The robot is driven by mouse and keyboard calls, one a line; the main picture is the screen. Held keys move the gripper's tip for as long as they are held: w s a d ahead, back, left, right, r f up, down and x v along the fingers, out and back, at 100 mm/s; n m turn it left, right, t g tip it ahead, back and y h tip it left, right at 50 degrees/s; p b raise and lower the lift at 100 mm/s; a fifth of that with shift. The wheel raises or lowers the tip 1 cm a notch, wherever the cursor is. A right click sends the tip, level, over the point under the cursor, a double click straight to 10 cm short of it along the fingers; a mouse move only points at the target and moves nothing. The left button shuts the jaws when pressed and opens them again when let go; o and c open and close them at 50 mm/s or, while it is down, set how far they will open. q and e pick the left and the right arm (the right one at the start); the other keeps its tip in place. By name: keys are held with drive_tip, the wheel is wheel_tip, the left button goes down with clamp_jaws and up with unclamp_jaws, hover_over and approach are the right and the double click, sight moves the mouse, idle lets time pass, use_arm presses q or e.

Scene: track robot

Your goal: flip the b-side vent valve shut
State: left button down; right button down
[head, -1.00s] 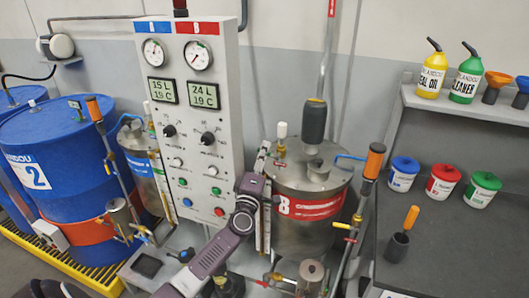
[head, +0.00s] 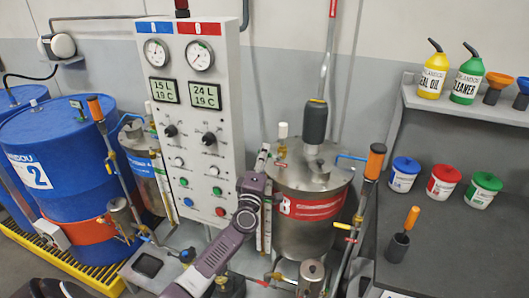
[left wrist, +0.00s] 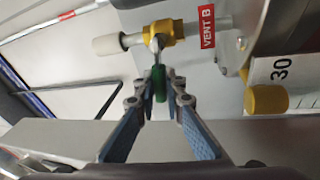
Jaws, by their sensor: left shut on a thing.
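The B-side vent valve has a yellow body (left wrist: 165,33) next to a red "VENT B" label (left wrist: 207,27) in the left wrist view. Its metal lever with a green handle (left wrist: 159,83) points down in that picture, toward my wrist. My left gripper (left wrist: 163,88) is shut on the green handle, one blue finger on each side. In the head view the B tank (head: 310,195) stands right of the control panel (head: 195,120). My left gripper (head: 264,152) is at the tank's upper left, below the valve's white end (head: 282,130). The handle is hard to make out there. My right gripper is not in view.
The tall control panel stands close to the left of my arm. A pipe with an orange-handled lever (head: 375,160) rises right of the tank. A dark bench (head: 450,240) with several lidded tubs stands at right. A blue drum (head: 50,165) stands at left.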

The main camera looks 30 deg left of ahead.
use_arm(q)
drive_tip(key=shift+f+n+g, duration=0.15)
drive_tip(key=shift+f+n, duration=0.1)
drive_tip(key=shift+n, duration=0.4)
drive_tip(key=shift+f+n+g, duration=0.15)
drive_tip(key=shift+f+n, duration=0.1)
drive_tip(key=shift+n, duration=0.4)
drive_tip(key=c, duration=2)
unclamp_jaws()
drive_tip(key=v, duration=1.2)
drive_tip(key=shift+d+f, duration=0.1)
drive_tip(key=shift+d, duration=0.05)
drive_tip(key=shift+w, duration=0.1)
